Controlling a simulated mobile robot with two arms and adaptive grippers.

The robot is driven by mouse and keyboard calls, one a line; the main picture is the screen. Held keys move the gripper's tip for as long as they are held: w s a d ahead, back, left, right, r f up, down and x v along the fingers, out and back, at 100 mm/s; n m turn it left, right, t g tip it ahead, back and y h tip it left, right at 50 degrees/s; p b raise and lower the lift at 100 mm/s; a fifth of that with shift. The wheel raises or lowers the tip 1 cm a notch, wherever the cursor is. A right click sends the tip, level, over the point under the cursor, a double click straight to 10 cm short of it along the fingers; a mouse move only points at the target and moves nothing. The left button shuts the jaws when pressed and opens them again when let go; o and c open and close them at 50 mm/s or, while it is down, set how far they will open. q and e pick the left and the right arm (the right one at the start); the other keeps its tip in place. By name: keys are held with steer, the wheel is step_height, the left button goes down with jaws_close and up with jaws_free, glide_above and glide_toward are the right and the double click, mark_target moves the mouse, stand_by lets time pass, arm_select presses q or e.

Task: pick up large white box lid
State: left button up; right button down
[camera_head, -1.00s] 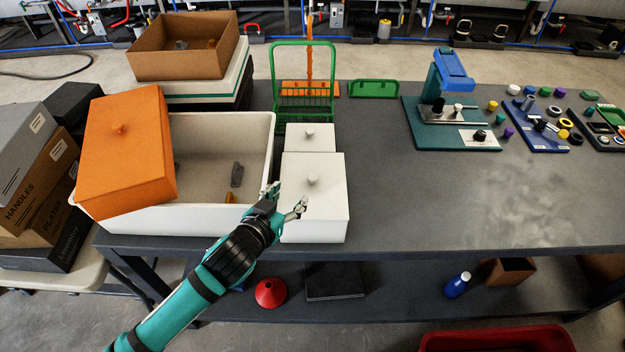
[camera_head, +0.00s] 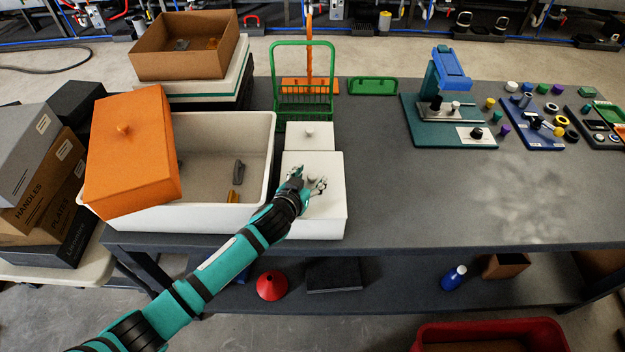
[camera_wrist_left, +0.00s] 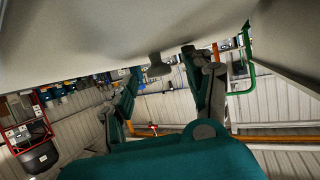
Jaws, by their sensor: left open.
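The large white box (camera_head: 325,222) stands on the grey table's front part, with its white lid (camera_head: 333,165) on top. My left gripper (camera_head: 309,179) is open over the lid, its fingers around the small round knob, which they partly hide. In the left wrist view the pale lid (camera_wrist_left: 85,40) fills the top of the picture. Its knob (camera_wrist_left: 158,67) shows between the two spread fingers of my left gripper (camera_wrist_left: 161,64); I cannot tell whether they touch it. My right gripper is not in view.
A smaller white lidded box (camera_head: 310,136) stands directly behind. A green rack (camera_head: 303,95) stands behind.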

arm_select(q)
jaws_close()
stand_by(0.4)
